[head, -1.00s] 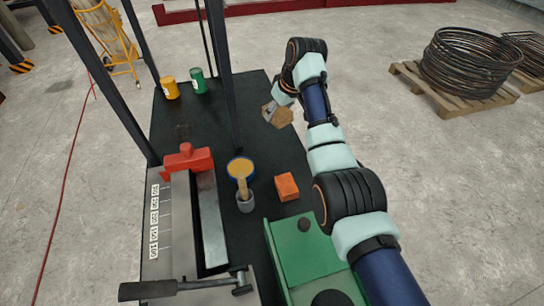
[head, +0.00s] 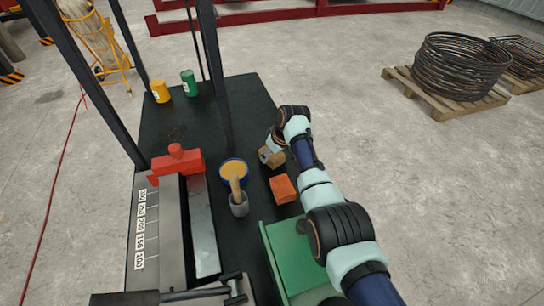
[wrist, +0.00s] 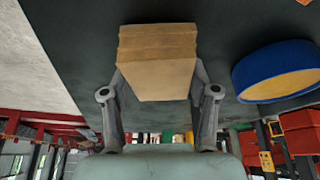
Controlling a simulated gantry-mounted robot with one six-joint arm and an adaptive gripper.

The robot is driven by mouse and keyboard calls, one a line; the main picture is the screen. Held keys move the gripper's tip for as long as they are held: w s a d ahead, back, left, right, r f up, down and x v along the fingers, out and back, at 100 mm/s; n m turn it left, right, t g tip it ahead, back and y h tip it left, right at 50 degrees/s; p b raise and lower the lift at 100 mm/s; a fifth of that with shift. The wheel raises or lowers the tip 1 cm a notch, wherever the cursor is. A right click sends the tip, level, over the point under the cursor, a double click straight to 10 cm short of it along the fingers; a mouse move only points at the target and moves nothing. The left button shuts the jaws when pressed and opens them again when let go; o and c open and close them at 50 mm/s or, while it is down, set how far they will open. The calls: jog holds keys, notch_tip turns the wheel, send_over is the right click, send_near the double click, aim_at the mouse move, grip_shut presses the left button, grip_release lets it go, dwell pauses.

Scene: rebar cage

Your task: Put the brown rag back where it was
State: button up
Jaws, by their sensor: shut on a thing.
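The brown rag (wrist: 158,60) is a tan, folded block between the fingers of my gripper (wrist: 160,95) in the wrist view. My gripper is shut on it. In the head view the rag (head: 270,157) is over the right side of the black tabletop, just behind an orange folded block (head: 283,188) and to the right of the blue-rimmed tin (head: 233,172). My wrist partly covers it there. I cannot tell whether the rag touches the tabletop or hangs a little above it.
A grey cup with a wooden handle (head: 238,202) stands in front of the tin. A green machine housing (head: 290,255) is at the front. Yellow (head: 160,91) and green (head: 190,82) cans stand at the back.

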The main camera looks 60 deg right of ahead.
jog(key=shift+f, duration=0.2)
jog(key=o, duration=1.2)
jog(key=shift+r, duration=0.1)
jog(key=shift+r, duration=0.3)
jog(key=p+v, duration=0.5)
jog(key=v, duration=0.6)
jog(key=shift+s+r, duration=0.2)
jog(key=shift+s, duration=0.05)
